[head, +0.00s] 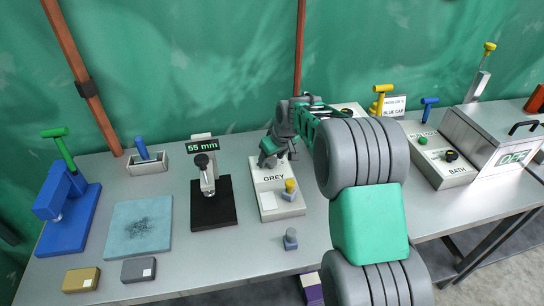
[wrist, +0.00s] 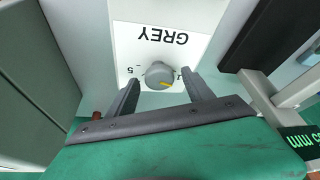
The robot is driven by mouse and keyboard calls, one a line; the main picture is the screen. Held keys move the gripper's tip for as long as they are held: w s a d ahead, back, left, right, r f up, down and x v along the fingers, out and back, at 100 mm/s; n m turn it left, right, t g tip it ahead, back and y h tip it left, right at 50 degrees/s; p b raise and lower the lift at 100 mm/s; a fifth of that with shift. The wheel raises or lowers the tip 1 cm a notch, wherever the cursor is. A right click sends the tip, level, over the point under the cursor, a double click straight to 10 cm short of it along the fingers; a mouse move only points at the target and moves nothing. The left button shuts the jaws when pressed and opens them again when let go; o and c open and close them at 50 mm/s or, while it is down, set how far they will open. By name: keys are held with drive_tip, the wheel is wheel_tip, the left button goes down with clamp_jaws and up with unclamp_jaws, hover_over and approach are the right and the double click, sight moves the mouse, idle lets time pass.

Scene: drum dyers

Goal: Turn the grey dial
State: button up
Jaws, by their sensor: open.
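In the wrist view my open gripper (wrist: 161,84) has one finger on either side of the dial. I cannot tell whether the fingers touch it. In the head view my gripper (head: 271,153) is over the back of the box, and I cannot make out the dial clearly there.
The box front carries a yellow-topped knob (head: 290,187). Left of it stands a black-based gauge (head: 214,213) reading "55 mm". A small grey peg (head: 290,239) stands in front. A bath unit (head: 487,141) showing "OFF" is at the right. My arm hides the middle of the bench.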

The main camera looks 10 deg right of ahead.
clamp_jaws()
idle(0.6)
drive_tip(key=shift+m, duration=0.3)
drive_tip(key=m+b, duration=0.1)
drive_tip(key=m+h+b, duration=0.1)
drive_tip(key=m, duration=0.1)
drive_tip(key=shift+a+f+t+h+b, duration=0.1)
drive_tip(key=shift+a+t+h+b, duration=0.05)
drive_tip(key=shift+t+h+b, duration=0.2)
drive_tip(key=m+h+b, duration=0.1)
drive_tip(key=m, duration=0.3)
drive_tip(key=shift+a, duration=0.1)
drive_tip(key=m+g+h, duration=0.1)
drive_tip(key=m+h, duration=0.1)
drive_tip(key=m, duration=0.2)
drive_tip(key=shift+w+a+r+m+g+h+p, duration=0.1)
drive_tip(key=shift+m+g+h+p, duration=0.2)
drive_tip(key=shift+m, duration=0.75)
drive_tip(key=shift+r+m+g+h+p, duration=0.15)
drive_tip(key=shift+m+g+p, duration=0.1)
drive_tip(key=shift+m, duration=0.8)
drive_tip(key=shift+f, duration=0.1)
